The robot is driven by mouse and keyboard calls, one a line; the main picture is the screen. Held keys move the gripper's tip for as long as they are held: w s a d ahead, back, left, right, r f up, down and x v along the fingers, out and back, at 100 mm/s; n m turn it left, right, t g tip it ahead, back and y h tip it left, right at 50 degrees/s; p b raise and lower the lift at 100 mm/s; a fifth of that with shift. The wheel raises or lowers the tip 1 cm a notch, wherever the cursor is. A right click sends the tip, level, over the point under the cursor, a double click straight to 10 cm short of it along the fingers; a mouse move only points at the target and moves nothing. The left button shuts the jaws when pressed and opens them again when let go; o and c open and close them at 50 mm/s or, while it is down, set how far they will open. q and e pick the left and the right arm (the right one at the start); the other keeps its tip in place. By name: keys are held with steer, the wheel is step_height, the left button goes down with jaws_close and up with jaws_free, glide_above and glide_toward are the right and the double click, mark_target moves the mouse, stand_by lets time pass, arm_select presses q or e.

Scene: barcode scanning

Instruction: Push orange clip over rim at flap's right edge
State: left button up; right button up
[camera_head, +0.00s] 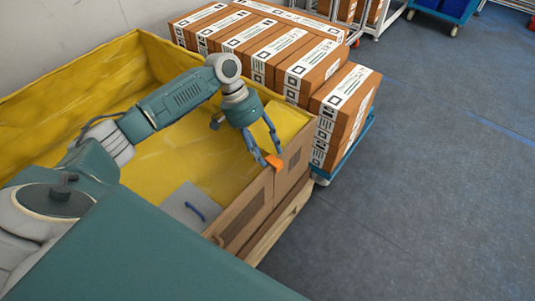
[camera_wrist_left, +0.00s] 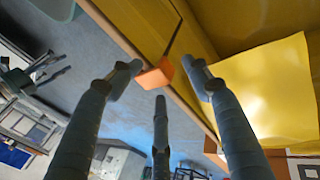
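The orange clip (camera_head: 275,161) sits at the rim of the cardboard box wall (camera_head: 245,208), beside the dark seam at a flap edge. In the left wrist view the clip (camera_wrist_left: 154,75) lies between the fingertips, at the cardboard rim (camera_wrist_left: 140,30). My left gripper (camera_head: 270,157) reaches down at the rim with its fingers spread around the clip. In the wrist view its left fingertip is close against the clip; contact is unclear. My right gripper (camera_wrist_left: 62,66) shows small at the left of the wrist view, fingers apart and empty.
Yellow lining (camera_head: 165,165) covers the box's inside; a grey panel (camera_head: 183,206) with a blue handle lies within. Stacked brown cartons (camera_head: 285,50) stand behind on a blue cart (camera_head: 350,150). The floor at right is clear.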

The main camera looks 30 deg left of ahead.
arm_select(q)
steer(key=v, duration=1)
steer(key=shift+r, duration=0.35)
steer(key=shift+d+f, duration=0.1)
steer(key=shift+d, duration=0.05)
